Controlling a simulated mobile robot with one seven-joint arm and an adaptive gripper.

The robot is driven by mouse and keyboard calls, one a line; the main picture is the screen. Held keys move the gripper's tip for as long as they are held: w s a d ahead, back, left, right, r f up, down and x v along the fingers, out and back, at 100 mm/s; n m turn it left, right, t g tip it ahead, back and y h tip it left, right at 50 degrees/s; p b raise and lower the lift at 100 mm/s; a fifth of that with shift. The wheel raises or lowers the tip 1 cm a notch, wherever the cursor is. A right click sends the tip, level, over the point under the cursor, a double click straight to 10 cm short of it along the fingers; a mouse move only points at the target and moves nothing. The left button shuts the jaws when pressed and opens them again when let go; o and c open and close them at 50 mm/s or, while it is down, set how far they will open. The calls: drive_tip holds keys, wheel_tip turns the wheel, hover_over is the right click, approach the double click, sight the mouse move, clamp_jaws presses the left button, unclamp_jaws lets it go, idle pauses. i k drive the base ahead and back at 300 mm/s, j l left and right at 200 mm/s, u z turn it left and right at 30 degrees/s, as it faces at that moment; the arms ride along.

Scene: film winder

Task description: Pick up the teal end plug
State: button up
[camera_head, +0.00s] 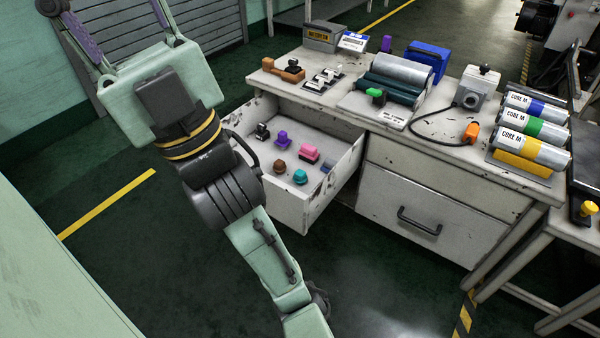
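The teal end plug (300,177) sits in the open drawer (292,208), near its front wall. It is a small round knob shape. My gripper (112,12) is at the upper left, away from the drawer and pointing up and left. Its two fingers are spread wide with purple pads, and I see only the background between them. The top of the fingers is cut off by the frame edge. My wrist and forearm pass in front of the drawer's left side and hide part of it.
In the drawer are a brown plug (279,166), a pink piece (309,153), a purple plug (282,138), a black piece (262,131) and a blue-grey piece (328,167). The bench top (440,140) above holds rollers, stamps and an orange plug (471,132). Floor left of the drawer is clear.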

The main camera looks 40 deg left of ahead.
sight(299, 178)
drive_tip(key=j, duration=0.45)
drive_tip(key=i+j+u, duration=0.15)
drive_tip(key=j, duration=0.3)
drive_tip(key=i+j, duration=0.1)
drive_tip(key=j, duration=0.35)
drive_tip(key=i+j+u, duration=0.1)
drive_tip(key=j, duration=0.35)
drive_tip(key=i+j, duration=0.1)
drive_tip(key=j, duration=0.35)
drive_tip(key=i+j+u, duration=0.15)
drive_tip(key=j, duration=0.3)
drive_tip(key=i+j, duration=0.1)
drive_tip(key=j, duration=0.35)
drive_tip(key=u, duration=0.05)
